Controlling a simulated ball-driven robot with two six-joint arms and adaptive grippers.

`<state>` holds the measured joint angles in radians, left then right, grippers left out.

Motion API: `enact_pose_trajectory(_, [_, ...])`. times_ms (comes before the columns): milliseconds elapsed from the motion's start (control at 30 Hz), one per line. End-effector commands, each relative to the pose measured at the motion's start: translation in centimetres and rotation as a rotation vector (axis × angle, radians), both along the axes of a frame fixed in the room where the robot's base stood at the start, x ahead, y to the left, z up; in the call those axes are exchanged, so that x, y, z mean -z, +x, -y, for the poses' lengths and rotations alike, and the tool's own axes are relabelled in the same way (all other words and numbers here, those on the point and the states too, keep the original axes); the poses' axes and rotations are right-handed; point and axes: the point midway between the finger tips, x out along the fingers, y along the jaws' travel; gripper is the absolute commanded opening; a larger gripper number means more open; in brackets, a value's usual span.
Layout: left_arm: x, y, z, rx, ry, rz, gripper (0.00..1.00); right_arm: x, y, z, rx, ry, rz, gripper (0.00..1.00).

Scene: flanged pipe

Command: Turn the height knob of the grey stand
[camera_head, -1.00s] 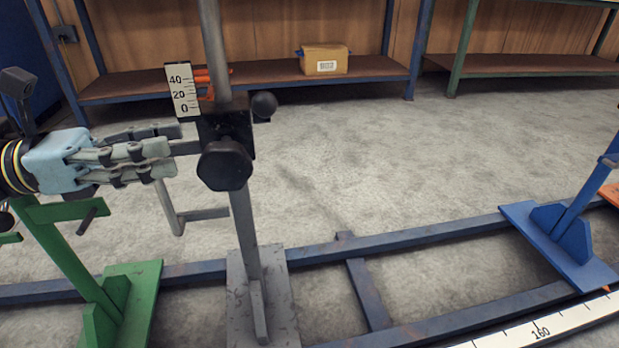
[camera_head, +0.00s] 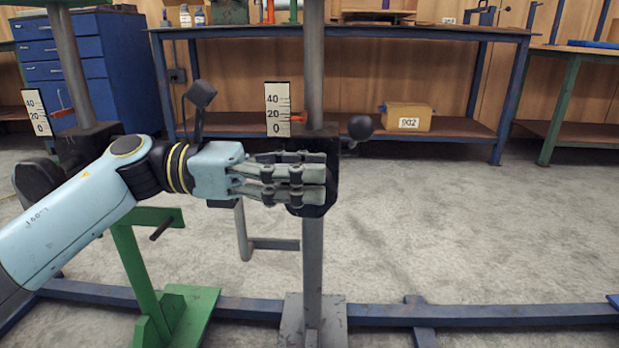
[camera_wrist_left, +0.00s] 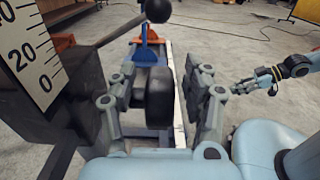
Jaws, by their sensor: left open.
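The grey stand (camera_head: 313,262) stands upright in the middle of the head view, with a black clamp block and a white scale plate (camera_head: 278,109) marked 0, 20, 40. Its black height knob (camera_head: 318,209) faces me, mostly hidden behind my left gripper (camera_head: 322,182). In the left wrist view the knob (camera_wrist_left: 159,97) sits between the two spread finger sides of the left gripper (camera_wrist_left: 160,105), with a visible gap on the right. Contact on the left side is unclear. My right gripper (camera_wrist_left: 264,80) shows small at the right of the wrist view, away from the stand.
A black ball-ended lever (camera_head: 360,127) sticks out right of the clamp. A green stand (camera_head: 145,270) is at the left, with a grey bent bracket (camera_head: 243,235) beside it. Blue floor rails (camera_head: 480,314) cross the front. Floor to the right is clear.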

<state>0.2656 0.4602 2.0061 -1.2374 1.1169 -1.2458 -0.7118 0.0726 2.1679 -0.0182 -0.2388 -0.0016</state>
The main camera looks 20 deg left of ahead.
Motion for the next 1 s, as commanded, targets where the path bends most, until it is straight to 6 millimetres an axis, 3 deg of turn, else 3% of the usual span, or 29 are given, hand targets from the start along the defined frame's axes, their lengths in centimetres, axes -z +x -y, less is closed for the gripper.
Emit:
enact_pose_trajectory(333, [-0.04, 0.16, 0.49, -0.001, 0.001, 0.000, 0.50, 0.03, -0.05, -0.04, -0.002, 0.001, 0.021, 0.00])
enact_pose_trajectory(733, [-0.01, 0.16, 0.48, -0.001, 0.001, 0.000, 0.00, 0.02, -0.03, -0.04, -0.002, 0.001, 0.021, 0.00])
enact_pose_trajectory(1000, [-0.16, 0.20, 0.54, -0.002, 0.027, -0.006, 0.00, -0.20, 0.07, 0.01, 0.000, 0.000, -0.006, 0.00])
